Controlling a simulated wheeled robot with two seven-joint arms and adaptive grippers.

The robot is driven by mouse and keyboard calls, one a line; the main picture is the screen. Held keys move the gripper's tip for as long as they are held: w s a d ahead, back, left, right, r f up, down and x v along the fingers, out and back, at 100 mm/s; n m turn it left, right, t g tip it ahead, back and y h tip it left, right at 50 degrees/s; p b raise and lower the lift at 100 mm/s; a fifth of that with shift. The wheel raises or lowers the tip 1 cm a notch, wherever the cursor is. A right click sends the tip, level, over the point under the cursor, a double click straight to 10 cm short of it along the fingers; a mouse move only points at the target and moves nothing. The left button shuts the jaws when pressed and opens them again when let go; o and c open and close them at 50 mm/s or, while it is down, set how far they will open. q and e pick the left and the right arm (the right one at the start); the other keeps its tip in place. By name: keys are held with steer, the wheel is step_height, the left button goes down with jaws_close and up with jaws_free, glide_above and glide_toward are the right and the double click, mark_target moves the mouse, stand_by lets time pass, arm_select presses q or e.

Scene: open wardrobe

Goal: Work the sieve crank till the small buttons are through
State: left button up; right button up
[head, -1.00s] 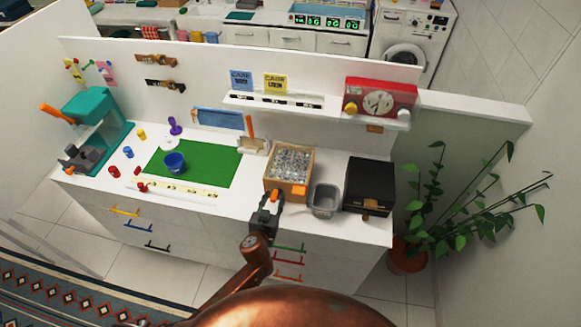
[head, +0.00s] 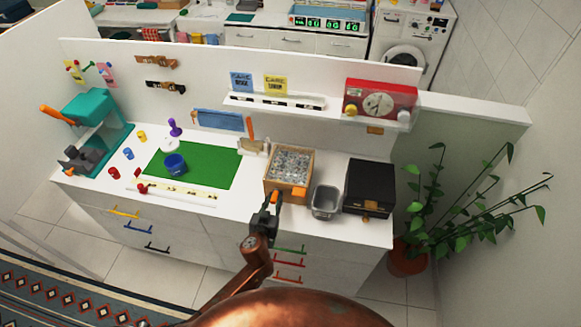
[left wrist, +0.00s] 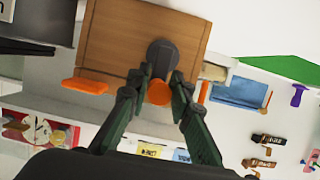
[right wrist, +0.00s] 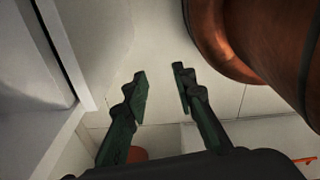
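The sieve is a wooden box (head: 268,185) on the right part of the white counter, its top filled with a heap of small grey pieces (head: 290,163); I cannot tell sizes among them. On its front is a dark round crank hub (left wrist: 162,55) with an orange crank knob (left wrist: 159,93). My left gripper (head: 272,199) is at the box front, and in the left wrist view its fingers (left wrist: 160,78) close in on both sides of the knob. An orange tab (head: 299,192) sticks out of the box front. My right gripper (right wrist: 160,75) is open and empty, low beside pale cabinet surfaces.
A grey bin (head: 326,200) stands right of the sieve, then a black box (head: 369,185). A green mat (head: 215,165) with a blue cup (head: 175,163) lies left. A red clock radio (head: 381,98) sits above. A potted plant (head: 408,258) stands at the right.

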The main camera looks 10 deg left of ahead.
arm_select(q)
steer(key=shift+a, duration=1.5)
steer(key=d, duration=0.5)
steer(key=shift+b, duration=0.4)
steer(key=shift+a, duration=0.1)
steer(key=shift+a, duration=0.2)
steer(key=shift+a+p, duration=0.55)
steer(key=shift+a, duration=1.7)
steer(key=shift+d, duration=0.1)
